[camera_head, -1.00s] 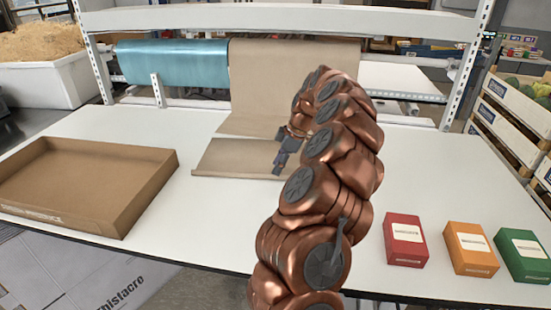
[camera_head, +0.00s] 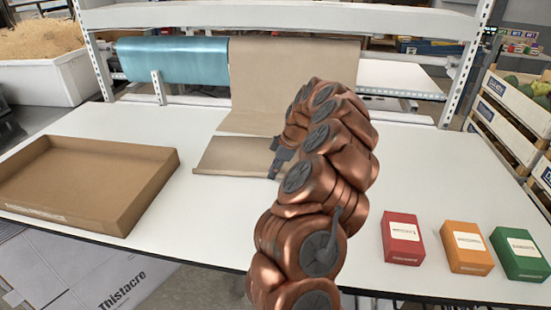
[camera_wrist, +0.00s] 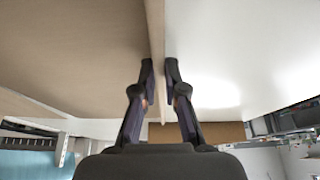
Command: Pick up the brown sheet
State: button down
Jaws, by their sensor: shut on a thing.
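The brown sheet (camera_head: 228,156) lies at the back middle of the white table, in front of the hanging brown paper (camera_head: 290,85). In the wrist view the sheet (camera_wrist: 70,60) fills the upper left, with its pale edge running between my fingers. My gripper (camera_head: 274,165) is at the sheet's right end. In the wrist view my gripper (camera_wrist: 159,72) has one finger on each side of that edge, shut on the sheet. My arm hides part of the sheet's right side in the head view.
An open cardboard tray (camera_head: 135,207) stands at the left of the table (camera_head: 215,225). Red (camera_head: 402,238), orange (camera_head: 467,247) and green (camera_head: 518,254) boxes stand at the right front. A teal roll (camera_head: 172,65) hangs at the back. The table's middle front is clear.

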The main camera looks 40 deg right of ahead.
jog(key=shift+r, duration=0.1)
notch_tip(320, 180, up, 28)
jog(key=p, duration=0.5)
jog(key=shift+s+a+r+b, duration=0.1)
jog(key=shift+s+a+b, duration=0.65)
jog(key=shift+a+b, duration=0.25)
jog(key=shift+s+a+b, duration=0.7)
jog(key=shift+a+b, duration=0.1)
jog(key=shift+a, duration=0.25)
dwell(0.3)
jog(key=shift+s+a+r+b, duration=0.1)
jog(key=shift+s+a+b, duration=0.6)
jog(key=shift+a, duration=0.35)
jog(key=shift+s+a+r+b, duration=0.1)
jog(key=shift+s+a+b, duration=0.6)
jog(key=shift+a, duration=0.4)
